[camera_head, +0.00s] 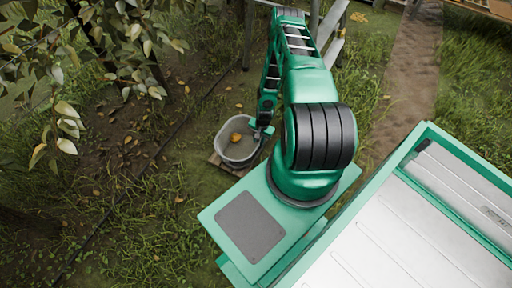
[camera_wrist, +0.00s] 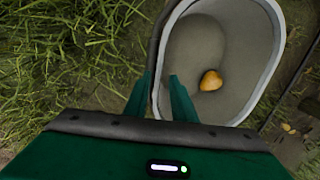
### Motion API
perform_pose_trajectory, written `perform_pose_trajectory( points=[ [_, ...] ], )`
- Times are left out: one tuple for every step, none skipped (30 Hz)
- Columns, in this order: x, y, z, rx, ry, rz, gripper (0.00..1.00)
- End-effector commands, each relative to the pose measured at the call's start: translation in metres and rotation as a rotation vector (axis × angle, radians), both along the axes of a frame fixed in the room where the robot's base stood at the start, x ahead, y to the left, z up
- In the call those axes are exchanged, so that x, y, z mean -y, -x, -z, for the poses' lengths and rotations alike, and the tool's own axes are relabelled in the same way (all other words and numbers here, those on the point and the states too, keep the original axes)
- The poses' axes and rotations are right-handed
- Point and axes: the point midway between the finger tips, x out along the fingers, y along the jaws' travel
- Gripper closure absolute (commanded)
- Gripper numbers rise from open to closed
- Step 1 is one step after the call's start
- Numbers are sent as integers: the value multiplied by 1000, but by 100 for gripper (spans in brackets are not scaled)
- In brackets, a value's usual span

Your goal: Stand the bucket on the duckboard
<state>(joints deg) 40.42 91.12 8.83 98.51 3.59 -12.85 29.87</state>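A grey bucket (camera_head: 225,139) with an orange-yellow fruit in it stands at the middle of the head view, left of my arm. Slats of a brown wooden duckboard (camera_head: 218,162) show under its lower left side; most of the board is hidden. I cannot tell whether the bucket's base rests fully on it. My gripper (camera_head: 263,131) is at the bucket's right rim. In the wrist view my gripper (camera_wrist: 160,76) has one finger outside and one inside the wall of the bucket (camera_wrist: 225,112), and it looks closed on the rim.
The fruit (camera_wrist: 211,80) lies on the bucket floor. A leafy branch (camera_head: 65,125) hangs at the upper left. A ladder or wooden frame (camera_head: 330,35) stands at the top. Grass and bare soil with fallen leaves surround the bucket; a dirt path (camera_head: 410,75) runs at the right.

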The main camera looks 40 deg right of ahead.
Motion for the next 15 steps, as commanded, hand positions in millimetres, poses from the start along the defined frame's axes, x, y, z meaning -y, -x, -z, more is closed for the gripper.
perform_pose_trajectory(
  points=[
    [1, 0, -11, 1, 1, -1, 77],
    [1, 1, -16, 0, 1, -1, 77],
    [2, 1, -22, 0, 1, 0, 77],
    [1, 2, -27, 0, 0, 0, 77],
    [2, 3, -31, 0, 1, 0, 77],
    [2, 3, -37, 0, 1, 0, 77],
    [2, 3, -40, -1, 0, 0, 77],
    [2, 4, -43, -1, 0, 0, 77],
    [2, 4, -47, 0, 1, 0, 77],
    [2, 4, -49, -1, 0, 0, 77],
    [2, 5, -51, -1, 0, 1, 77],
    [2, 5, -53, -1, 0, 1, 77],
    [2, 5, -55, -1, 0, 0, 77],
    [3, 4, -57, -1, 2, -2, 77],
    [5, 2, -62, 0, 5, -8, 77]
  ],
)
